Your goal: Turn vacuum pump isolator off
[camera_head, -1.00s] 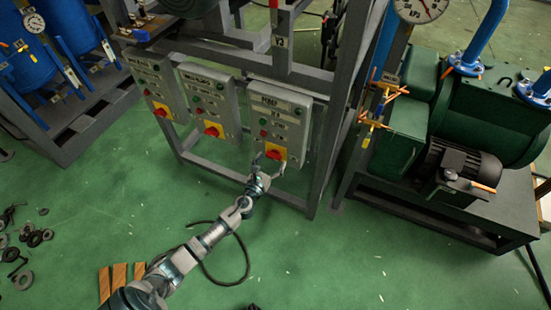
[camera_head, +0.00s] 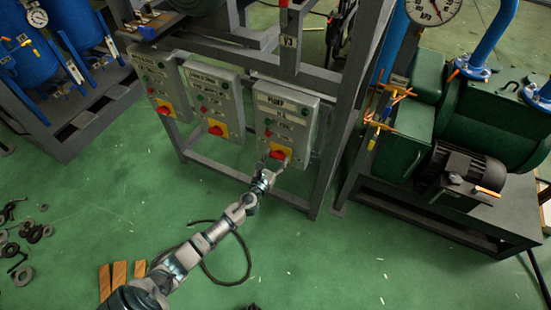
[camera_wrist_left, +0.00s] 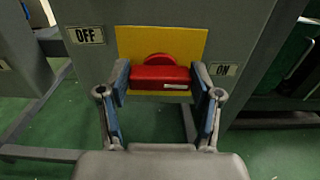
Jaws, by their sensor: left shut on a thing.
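The pump isolator is a red rotary switch on a yellow plate, low on the rightmost grey control box (camera_head: 287,109), which is labelled PUMP. The red handle (camera_wrist_left: 160,77) lies level in the left wrist view, between an OFF label (camera_wrist_left: 88,35) on the left and an ON label (camera_wrist_left: 223,69) on the right. A small white mark shows at its right end. My left gripper (camera_wrist_left: 160,88) has one finger at each end of the handle and is shut on it; it also shows at the box in the head view (camera_head: 271,162). My right gripper is not in view.
Two similar boxes with red switches, the middle one (camera_head: 213,100) and the left one (camera_head: 158,82), hang on the same grey frame. A green pump (camera_head: 490,120) with a dark motor stands right. Washers, wooden pieces and a black cable lie on the green floor.

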